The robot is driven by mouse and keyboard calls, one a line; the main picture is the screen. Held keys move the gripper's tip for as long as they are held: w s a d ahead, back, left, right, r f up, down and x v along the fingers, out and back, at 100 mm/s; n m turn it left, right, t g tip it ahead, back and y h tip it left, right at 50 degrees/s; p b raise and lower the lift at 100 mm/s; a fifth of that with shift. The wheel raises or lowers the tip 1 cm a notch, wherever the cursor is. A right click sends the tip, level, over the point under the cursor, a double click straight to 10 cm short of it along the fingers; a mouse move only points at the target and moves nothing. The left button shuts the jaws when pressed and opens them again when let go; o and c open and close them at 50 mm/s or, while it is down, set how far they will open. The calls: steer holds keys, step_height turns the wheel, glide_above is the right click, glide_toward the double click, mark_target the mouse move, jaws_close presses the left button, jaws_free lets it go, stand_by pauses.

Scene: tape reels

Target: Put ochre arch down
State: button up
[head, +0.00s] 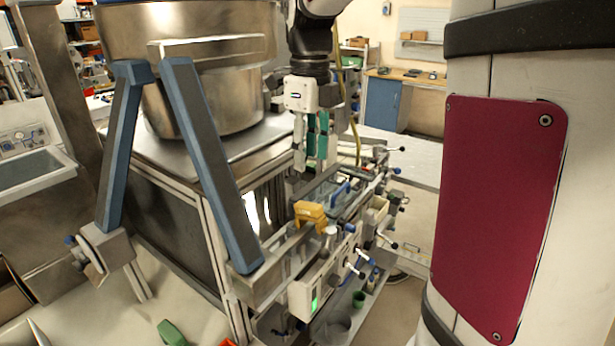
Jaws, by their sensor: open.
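The ochre arch (309,213) is a small yellow-orange block with two legs. It sits on the light rail or ledge of the machine bench, near the middle of the head view. My gripper (310,165) hangs down from the arm above and behind the arch in the picture. Its fingers, with green pads, point downward and are apart, with nothing seen between them. A gap shows between the fingertips and the arch. The arch's underside contact is partly hard to make out.
A large steel drum (215,95) stands left of the arm, with a blue-grey A-shaped frame (205,150) in front. Knobs and levers (385,238) stick out right of the arch. A small white knob (330,232) is close beside it. A green piece (172,333) lies at lower left.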

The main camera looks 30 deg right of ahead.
steer(key=s+a+n+t, duration=0.1)
steer(key=s+a+n, duration=0.2)
steer(key=s+n, duration=0.3)
steer(key=s+a+f+n+t, duration=0.1)
steer(key=s+a+n, duration=0.3)
steer(key=n, duration=1)
steer(key=s+a+n+t, duration=0.3)
steer(key=s+n, duration=0.4)
steer(key=n, duration=0.3)
steer(key=shift+s+a+f+n, duration=0.15)
steer(key=shift+s+a+n, duration=0.2)
steer(key=shift+a, duration=0.4)
steer(key=shift+o, duration=0.4)
